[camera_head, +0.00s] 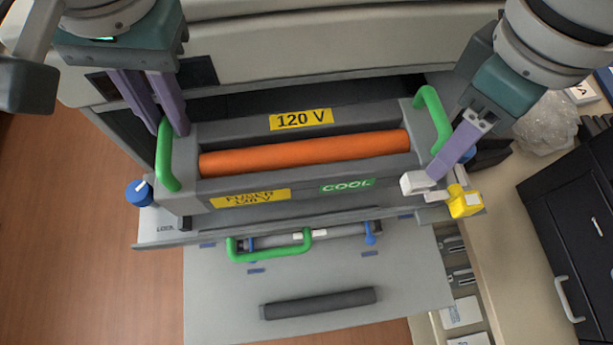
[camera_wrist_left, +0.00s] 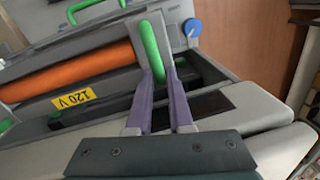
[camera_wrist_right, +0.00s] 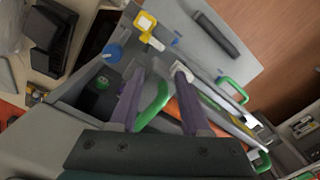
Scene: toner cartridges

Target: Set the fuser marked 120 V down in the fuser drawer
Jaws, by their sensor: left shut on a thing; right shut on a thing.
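The fuser (camera_head: 300,122) is a grey unit with an orange roller (camera_head: 305,153), a yellow 120 V label and a green handle at each end. It is over the fuser drawer (camera_head: 300,216), whose front carries FUSER 120 V and COOL labels; I cannot tell whether it rests on the drawer floor. My left gripper (camera_head: 172,130) is shut on the fuser's left green handle, also seen in the left wrist view (camera_wrist_left: 152,50). My right gripper (camera_head: 447,155) is at the right green handle (camera_head: 433,118); the right wrist view shows its fingers around that handle (camera_wrist_right: 152,104).
A blue knob (camera_head: 139,192) is at the drawer's left end and a yellow latch (camera_head: 465,202) at its right. Below is a grey panel (camera_head: 220,290) with a green-handled part (camera_head: 270,243) and a dark roller (camera_head: 318,303). A black cabinet (camera_head: 575,215) stands right.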

